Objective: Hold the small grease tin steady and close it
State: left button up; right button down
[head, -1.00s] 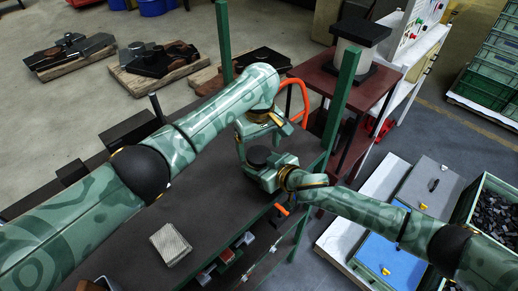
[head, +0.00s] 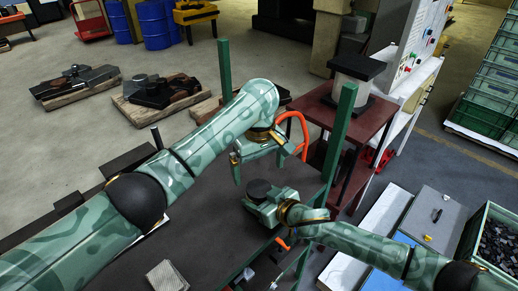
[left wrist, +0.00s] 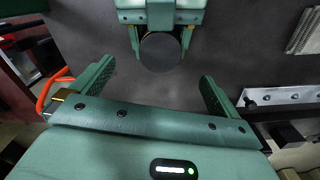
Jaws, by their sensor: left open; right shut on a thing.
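The small grease tin (head: 258,187) shows as a short dark round shape, upright, over the dark worktop. In the left wrist view its round dark top (left wrist: 160,53) faces me; I cannot tell whether a separate lid is on it. My right gripper (head: 262,204) is shut on the tin from the right in the head view; it comes in from the top edge in the left wrist view (left wrist: 158,28). My left gripper (head: 258,170) is above the tin, open and empty, its fingers apart. In the left wrist view the left gripper's fingers (left wrist: 156,72) stand well apart, clear of the tin.
The dark worktop (head: 210,225) has free room left of the tin. A pale ribbed block (head: 167,277) lies near its front edge. A green post (head: 338,140) and an orange curved tube (head: 302,130) stand close to my left gripper.

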pick_arm(q)
notch_tip(320, 180, up, 10)
dwell(0.3)
pick_arm(e)
jog(key=shift+c, duration=1.2)
grip_release()
pick_arm(q)
jog(key=shift+f, duration=0.1)
pick_arm(e)
jog(key=v, duration=1.6)
jog(key=shift+s, duration=0.15)
jog(key=shift+d, duration=0.1)
